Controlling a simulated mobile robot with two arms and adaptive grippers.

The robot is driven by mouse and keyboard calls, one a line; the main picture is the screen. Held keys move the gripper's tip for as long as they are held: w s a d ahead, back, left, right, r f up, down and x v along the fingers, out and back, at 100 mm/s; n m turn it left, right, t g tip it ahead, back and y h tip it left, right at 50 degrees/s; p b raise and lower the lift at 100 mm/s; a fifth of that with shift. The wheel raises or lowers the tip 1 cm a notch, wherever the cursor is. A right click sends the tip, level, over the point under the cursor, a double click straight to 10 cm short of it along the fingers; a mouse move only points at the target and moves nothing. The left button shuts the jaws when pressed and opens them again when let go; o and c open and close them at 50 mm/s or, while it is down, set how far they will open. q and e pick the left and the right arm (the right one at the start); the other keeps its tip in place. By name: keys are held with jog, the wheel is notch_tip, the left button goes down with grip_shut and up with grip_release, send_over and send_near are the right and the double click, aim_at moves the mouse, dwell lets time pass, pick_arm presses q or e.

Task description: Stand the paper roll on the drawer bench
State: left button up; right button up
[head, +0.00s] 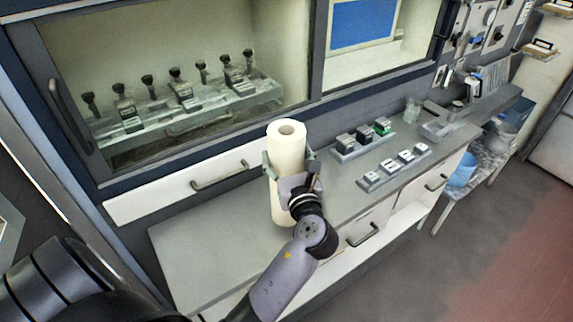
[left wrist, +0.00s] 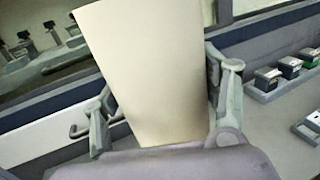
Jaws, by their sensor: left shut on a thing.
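The paper roll (head: 285,195) is a tall cream cylinder with a hole in its top end. My left gripper (head: 290,168) is shut around its middle, and the roll is roughly upright in front of the grey drawer bench (head: 200,250). I cannot tell whether its lower end touches the bench top. In the left wrist view the roll (left wrist: 150,70) fills the space between the two fingers of the gripper (left wrist: 163,105), and its lower part is hidden by the palm. My right gripper is not in view.
Right of the roll on the bench are a rack of dark and green blocks (head: 362,140) and a rack of pale blocks (head: 394,168). A glass beaker (head: 412,110) stands farther back. Behind is a windowed cabinet (head: 200,60). The bench's left part is clear.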

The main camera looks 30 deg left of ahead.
pick_arm(q)
jog(key=shift+f, duration=1.3)
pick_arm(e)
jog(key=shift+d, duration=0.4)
pick_arm(q)
jog(key=shift+f, duration=0.1)
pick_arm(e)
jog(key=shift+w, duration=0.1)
pick_arm(q)
jog(key=o, duration=1.6)
jog(key=shift+f, duration=0.1)
jog(key=shift+c, duration=0.2)
jog(key=o, duration=0.4)
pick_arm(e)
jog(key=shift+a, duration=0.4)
